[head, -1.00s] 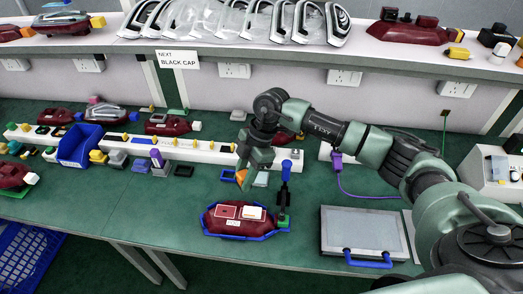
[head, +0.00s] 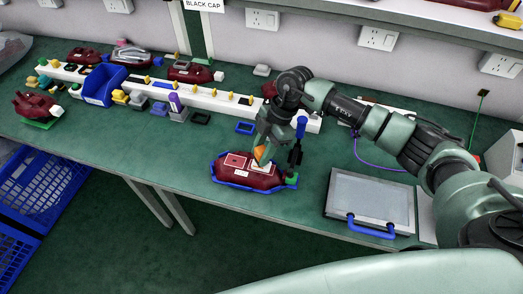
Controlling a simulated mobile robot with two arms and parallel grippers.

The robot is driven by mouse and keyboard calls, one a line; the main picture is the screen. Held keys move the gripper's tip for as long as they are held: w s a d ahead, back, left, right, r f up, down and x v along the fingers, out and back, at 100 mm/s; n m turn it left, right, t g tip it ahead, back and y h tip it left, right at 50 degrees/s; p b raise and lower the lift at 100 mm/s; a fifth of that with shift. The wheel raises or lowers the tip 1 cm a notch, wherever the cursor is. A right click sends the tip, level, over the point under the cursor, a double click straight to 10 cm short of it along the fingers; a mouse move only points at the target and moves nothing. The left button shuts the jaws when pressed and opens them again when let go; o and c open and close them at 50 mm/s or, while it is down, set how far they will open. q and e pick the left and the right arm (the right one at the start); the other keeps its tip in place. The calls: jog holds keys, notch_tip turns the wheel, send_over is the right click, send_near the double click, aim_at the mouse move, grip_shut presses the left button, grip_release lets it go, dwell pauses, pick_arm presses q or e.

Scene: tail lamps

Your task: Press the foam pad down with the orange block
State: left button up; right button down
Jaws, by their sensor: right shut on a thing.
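The orange block (head: 259,152) is in the jaws of my right gripper (head: 262,148). It is just above or touching the white foam pad (head: 260,166), but I cannot tell which. The pad lies on the right part of the dark red tail lamp (head: 232,174), next to a red square patch (head: 236,160). The lamp sits in a blue-edged holder (head: 240,187) near the table's front edge. My gripper partly hides the pad. My left gripper is not in view.
A grey panel with a blue handle (head: 370,203) lies right of the lamp. A white rail (head: 190,93) with small parts runs behind.

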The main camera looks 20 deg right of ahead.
dwell(0.4)
jog(key=shift+f, duration=0.6)
dwell(0.3)
jog(key=shift+s+f, duration=0.1)
jog(key=shift+s, duration=0.05)
dwell(1.0)
notch_tip(320, 180, up, 6)
jog(key=p, duration=0.5)
jog(key=shift+p, duration=0.3)
jog(key=shift+f+b, duration=1.45)
jog(key=shift+f, duration=0.85)
